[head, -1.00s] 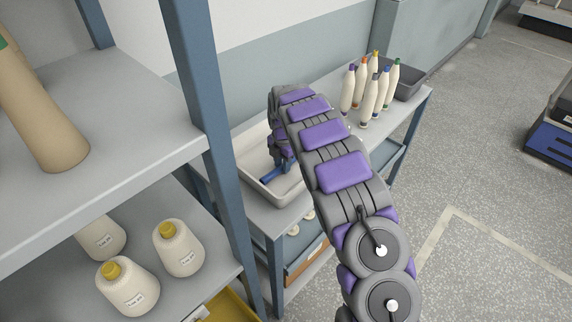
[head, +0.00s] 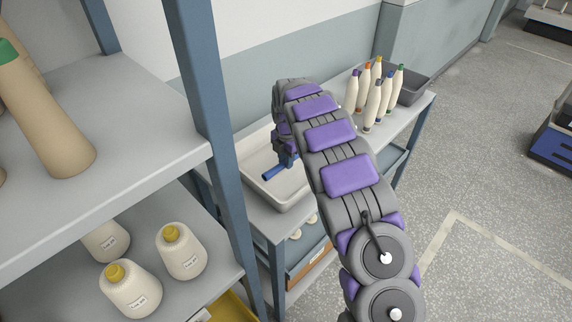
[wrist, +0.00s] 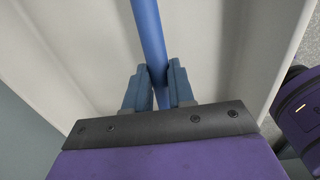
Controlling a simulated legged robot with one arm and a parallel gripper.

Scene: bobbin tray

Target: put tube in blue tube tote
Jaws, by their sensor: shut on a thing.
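A slim blue tube (head: 276,172) is held in my gripper (head: 287,160), over the white tray (head: 289,201) on the bench. In the wrist view my gripper (wrist: 158,78) is shut on the blue tube (wrist: 148,28), with a finger on each side of it. The tube's far end runs out of the top of that view. I cannot tell whether the tube clears the tray floor. A dark blue container (head: 553,142) on the floor at the right edge may be the tote; it is cut off by the frame.
Several cream bobbins with coloured tips stand on the bench beyond my arm, by a grey bin (head: 411,87). A blue shelf post (head: 217,130) rises close to the left of the tray.

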